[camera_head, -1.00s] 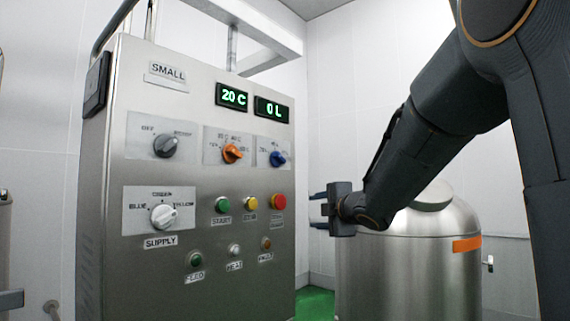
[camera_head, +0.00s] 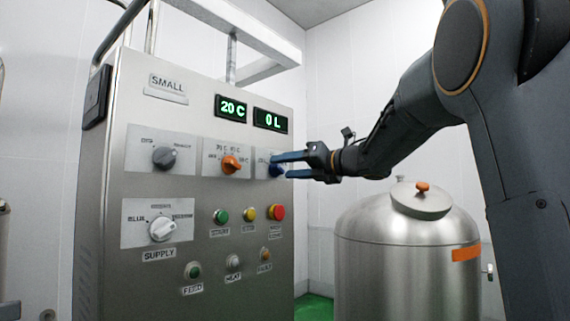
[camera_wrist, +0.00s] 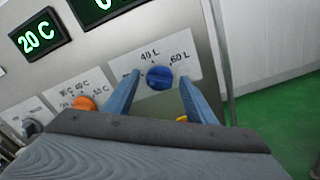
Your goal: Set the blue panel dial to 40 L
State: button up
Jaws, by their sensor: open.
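The blue dial (camera_wrist: 159,77) sits on a pale label plate (camera_wrist: 188,60) on the steel panel. In the wrist view "40 L" is printed above it and "60 L" to its upper right; the mark to its left is partly hidden by a finger. I cannot tell where its pointer aims. My gripper (camera_head: 281,165) is open at the dial, its blue fingers on either side of it in the wrist view (camera_wrist: 160,84). I cannot tell whether they touch it. In the head view the fingers partly cover the dial (camera_head: 277,170). The volume display (camera_head: 271,120) reads "0 L".
The orange dial (camera_head: 231,164) is just left of the blue one. The green (camera_head: 220,216), yellow (camera_head: 249,213) and red (camera_head: 277,212) buttons lie below. A steel tank (camera_head: 405,260) with a lid stands right of the panel, below my arm.

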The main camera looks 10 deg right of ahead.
jog(key=shift+w+a, duration=0.3)
jog(key=shift+w, duration=0.1)
jog(key=shift+c, duration=0.5)
jog(key=c, duration=0.9)
jog(key=shift+c, duration=0.2)
jog(key=shift+m, duration=0.4)
jog(key=m+p, duration=0.6)
jog(key=m, duration=0.4)
jog(key=shift+d+f+m+p, duration=0.1)
jog(key=shift+f+m+p, duration=0.05)
jog(key=shift+m+p, duration=0.25)
